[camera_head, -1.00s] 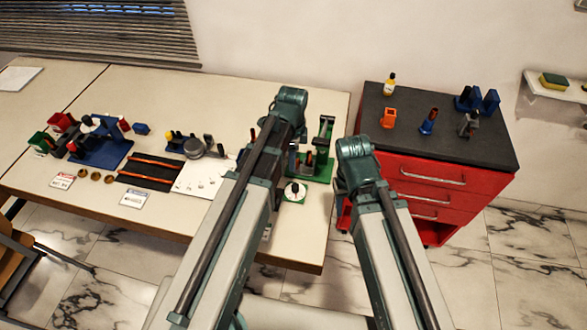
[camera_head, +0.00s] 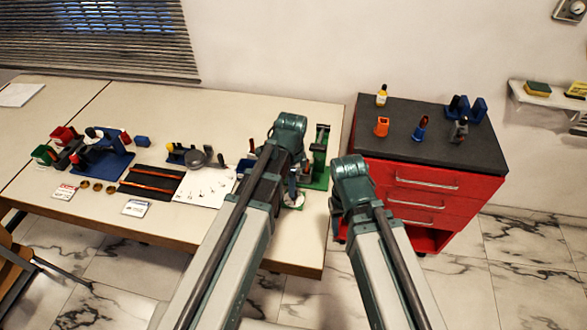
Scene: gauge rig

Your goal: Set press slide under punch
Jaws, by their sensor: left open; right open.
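A green press-like fixture (camera_head: 320,152) with an upright column and a green base stands near the right end of the table. My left arm crosses in front of it and hides much of it, so I cannot make out the punch or the slide. A small pale round part (camera_head: 297,197) shows at its front, beside my arm. My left arm reaches up over the table's right part, and my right arm reaches up in front of the gap between table and red cabinet. Both show only links and green joints; neither gripper's fingers are visible.
The pale table (camera_head: 215,100) bears a blue fixture (camera_head: 105,165), a black tray (camera_head: 150,193), a white sheet (camera_head: 190,200) and several small parts leftward. A red drawer cabinet (camera_head: 455,195) with a dark top holds an orange part (camera_head: 382,126), blue parts and a bottle.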

